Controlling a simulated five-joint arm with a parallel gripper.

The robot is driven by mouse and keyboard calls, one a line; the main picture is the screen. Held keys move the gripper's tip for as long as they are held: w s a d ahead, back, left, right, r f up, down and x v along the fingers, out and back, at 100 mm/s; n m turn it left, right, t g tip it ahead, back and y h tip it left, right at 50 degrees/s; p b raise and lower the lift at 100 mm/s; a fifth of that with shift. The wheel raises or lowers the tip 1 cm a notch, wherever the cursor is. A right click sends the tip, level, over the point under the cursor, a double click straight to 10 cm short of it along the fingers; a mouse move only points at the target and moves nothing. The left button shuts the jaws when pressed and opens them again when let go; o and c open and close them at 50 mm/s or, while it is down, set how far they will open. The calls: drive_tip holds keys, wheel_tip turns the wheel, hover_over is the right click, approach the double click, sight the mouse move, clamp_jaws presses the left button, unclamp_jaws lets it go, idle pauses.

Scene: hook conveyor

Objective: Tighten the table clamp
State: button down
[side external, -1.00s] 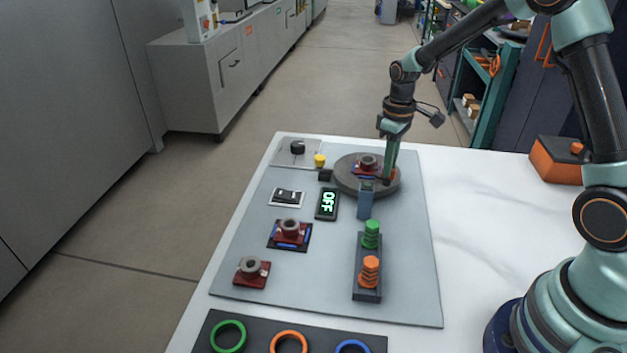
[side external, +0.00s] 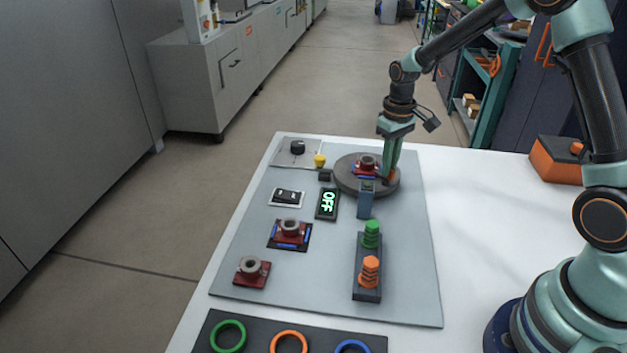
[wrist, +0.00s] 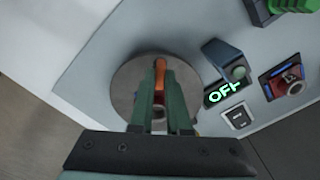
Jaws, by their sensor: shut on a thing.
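A round dark grey turntable (side external: 350,184) stands at the far end of the grey board. On it sits a red block with a grey ring (side external: 367,163). My gripper (side external: 388,180) is low over the turntable's right side. In the wrist view my gripper (wrist: 160,78) is shut on an orange lever (wrist: 160,66), which shows between the fingertips over the turntable disc (wrist: 126,88). This lever looks like the table clamp's handle. Its lower part and pivot are hidden by the fingers, so I cannot tell how tight it is.
A blue-grey post (side external: 365,202) stands close in front of the turntable. A display (side external: 327,204) reads OFF. A rocker switch (side external: 287,197), a black knob (side external: 297,147) and a yellow button (side external: 319,160) are to the left. Green and orange pegs stand on a dark block (side external: 360,285).

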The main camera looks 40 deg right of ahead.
drive_tip(key=shift+r, duration=0.1)
drive_tip(key=c, duration=0.9)
unclamp_jaws()
wheel_tip(320, 180, up, 12)
drive_tip(key=s+a+r+t, duration=0.1)
drive_tip(key=s+a+t, duration=0.1)
drive_tip(key=s, duration=0.3)
drive_tip(key=s+a+r+t, duration=0.1)
drive_tip(key=s+a+r, duration=0.1)
drive_tip(key=s, duration=0.3)
drive_tip(key=s+a+r+t, duration=0.2)
drive_tip(key=s+a, duration=0.2)
drive_tip(key=s, duration=0.1)
drive_tip(key=shift+r+t, duration=0.15)
drive_tip(key=shift+t, duration=0.15)
